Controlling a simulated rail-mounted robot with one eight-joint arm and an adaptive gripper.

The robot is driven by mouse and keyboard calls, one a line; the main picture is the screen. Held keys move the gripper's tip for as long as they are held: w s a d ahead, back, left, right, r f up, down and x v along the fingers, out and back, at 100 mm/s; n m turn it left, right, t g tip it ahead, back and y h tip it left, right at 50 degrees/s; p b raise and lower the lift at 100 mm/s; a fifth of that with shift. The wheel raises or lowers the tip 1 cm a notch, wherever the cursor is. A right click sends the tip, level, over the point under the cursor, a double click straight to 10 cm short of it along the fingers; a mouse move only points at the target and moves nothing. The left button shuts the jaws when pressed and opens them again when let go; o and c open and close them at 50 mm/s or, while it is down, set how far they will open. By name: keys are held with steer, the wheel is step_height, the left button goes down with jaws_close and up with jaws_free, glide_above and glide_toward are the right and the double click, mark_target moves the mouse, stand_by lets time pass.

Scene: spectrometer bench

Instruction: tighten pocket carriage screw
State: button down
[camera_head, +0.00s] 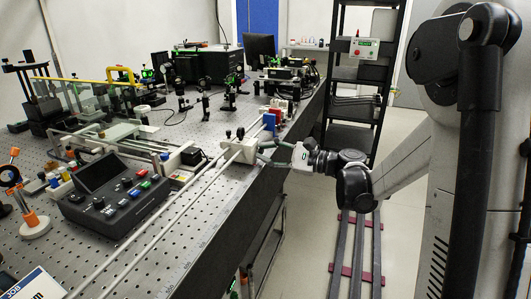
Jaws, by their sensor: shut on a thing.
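The pocket carriage (236,155) is a pale block riding on two long parallel rods along the bench's right edge. Small dark knobs stand on its top. My gripper (262,148) reaches in from the right, over the bench edge, with its fingertips at the carriage's right side. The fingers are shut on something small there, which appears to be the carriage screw. The screw itself is hidden by the fingers and too small to make out, so its tightness cannot be told.
A control box (113,193) with a dark screen and coloured buttons sits left of the rods (155,217). Red and blue blocks (270,120) stand just behind the carriage. Optics crowd the far bench. A black shelf rack (358,75) stands beyond my arm. Floor beside the bench is mostly clear.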

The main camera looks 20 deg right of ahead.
stand_by(0.3)
steer(key=c, duration=1.7)
jaws_free()
steer(key=v, duration=1.2)
